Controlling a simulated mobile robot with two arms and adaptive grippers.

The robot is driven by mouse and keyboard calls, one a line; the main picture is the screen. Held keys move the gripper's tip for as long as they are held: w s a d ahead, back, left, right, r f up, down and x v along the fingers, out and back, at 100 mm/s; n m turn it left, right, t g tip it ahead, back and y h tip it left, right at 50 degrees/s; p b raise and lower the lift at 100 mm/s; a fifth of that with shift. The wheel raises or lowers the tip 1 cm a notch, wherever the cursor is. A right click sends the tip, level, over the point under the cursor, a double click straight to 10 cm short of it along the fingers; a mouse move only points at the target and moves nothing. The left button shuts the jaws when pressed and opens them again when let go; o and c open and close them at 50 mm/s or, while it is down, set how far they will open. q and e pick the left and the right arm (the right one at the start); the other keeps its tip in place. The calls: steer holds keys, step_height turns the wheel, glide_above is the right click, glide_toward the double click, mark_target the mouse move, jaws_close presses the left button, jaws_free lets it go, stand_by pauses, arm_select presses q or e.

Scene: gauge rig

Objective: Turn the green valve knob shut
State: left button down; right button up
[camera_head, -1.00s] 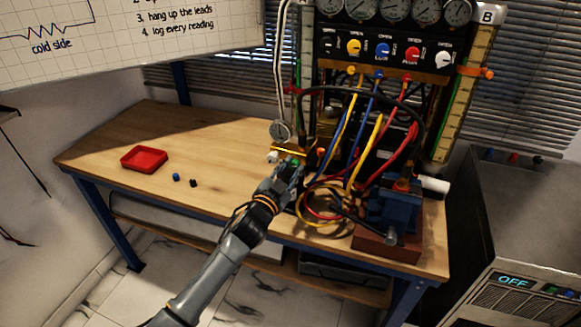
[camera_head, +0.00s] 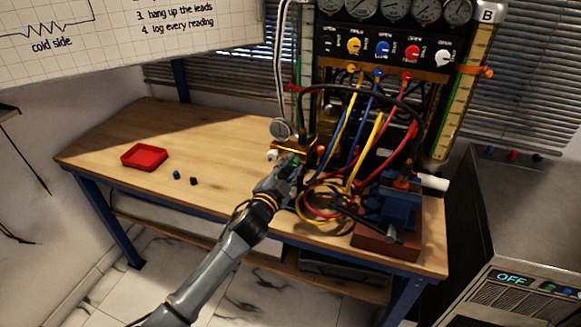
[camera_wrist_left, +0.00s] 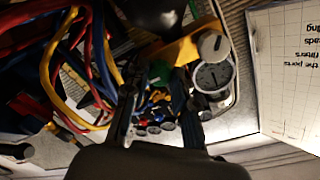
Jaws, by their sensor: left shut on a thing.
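The green valve knob (camera_head: 296,160) shows as a small green patch at the tip of my left gripper (camera_head: 291,167), by the brass fitting (camera_head: 288,149) at the lower left of the gauge rig. My left gripper is shut on the knob, and its fingers hide most of it. In the left wrist view the two dark fingers (camera_wrist_left: 158,105) stand on either side of a dark green part (camera_wrist_left: 160,74); shadow hides the exact contact. My right gripper is in neither view.
Yellow, blue and red hoses (camera_head: 352,150) hang close to the right of the gripper. A small gauge (camera_head: 281,129) stands just left, also seen in the wrist view (camera_wrist_left: 212,76). A blue vise (camera_head: 398,205) stands at right. A red tray (camera_head: 145,157) lies left on mostly clear bench.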

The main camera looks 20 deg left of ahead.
arm_select(q)
steer(key=c, duration=1.1)
jaws_free()
steer(key=s, duration=0.4)
steer(key=s+a, duration=0.1)
steer(key=s, duration=0.7)
steer(key=shift+a, duration=0.15)
